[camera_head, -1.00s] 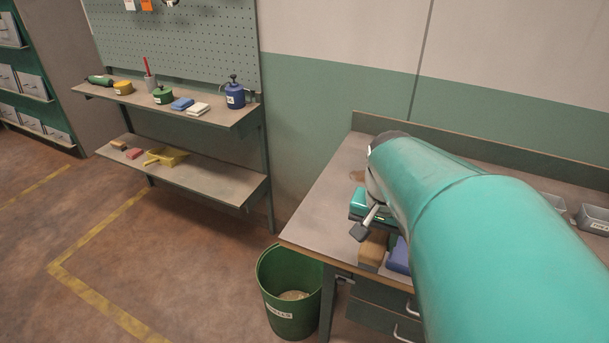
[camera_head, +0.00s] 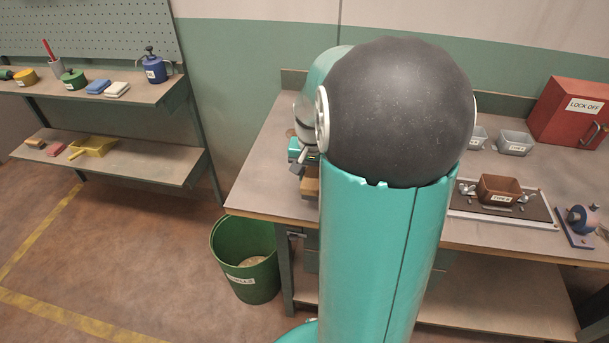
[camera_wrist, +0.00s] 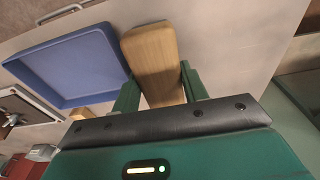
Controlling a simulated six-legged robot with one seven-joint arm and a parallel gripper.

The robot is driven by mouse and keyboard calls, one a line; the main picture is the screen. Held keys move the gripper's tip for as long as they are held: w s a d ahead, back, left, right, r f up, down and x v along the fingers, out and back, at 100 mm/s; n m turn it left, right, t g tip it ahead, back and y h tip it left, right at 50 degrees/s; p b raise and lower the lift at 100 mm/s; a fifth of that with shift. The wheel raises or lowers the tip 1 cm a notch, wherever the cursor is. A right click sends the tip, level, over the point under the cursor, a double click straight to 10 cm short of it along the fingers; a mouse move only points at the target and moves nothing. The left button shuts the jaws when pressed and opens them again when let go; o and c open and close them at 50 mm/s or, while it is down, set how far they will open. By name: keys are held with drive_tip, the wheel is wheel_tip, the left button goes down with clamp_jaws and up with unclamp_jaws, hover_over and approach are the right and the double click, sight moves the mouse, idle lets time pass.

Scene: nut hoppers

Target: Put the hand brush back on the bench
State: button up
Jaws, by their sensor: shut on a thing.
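The hand brush shows as a tan wooden block (camera_wrist: 153,52) between the two green fingers of my gripper (camera_wrist: 160,90) in the wrist view. My gripper is shut on it. Its bristles are not visible. In the head view, my arm hides most of the gripper (camera_head: 303,160), and a tan part of the brush (camera_head: 310,182) shows below it. The bench (camera_head: 262,180) has a grey-brown top. The brush is over this top near its left end; I cannot tell whether it touches.
A blue tray (camera_wrist: 68,62) lies close beside the brush in the wrist view. A green bin (camera_head: 246,262) stands left of the bench. Grey bins (camera_head: 515,142), a brown bin (camera_head: 499,188) and a red box (camera_head: 571,110) stand on the bench's right.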

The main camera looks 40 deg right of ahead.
drive_tip(key=shift+w+d+f, duration=0.15)
drive_tip(key=shift+f, duration=0.85)
drive_tip(key=shift+w+d+f, duration=0.1)
drive_tip(key=shift+w+f, duration=0.05)
drive_tip(key=shift+f, duration=0.8)
drive_tip(key=shift+f, duration=0.2)
drive_tip(key=o, duration=0.9)
drive_tip(key=shift+r, duration=0.1)
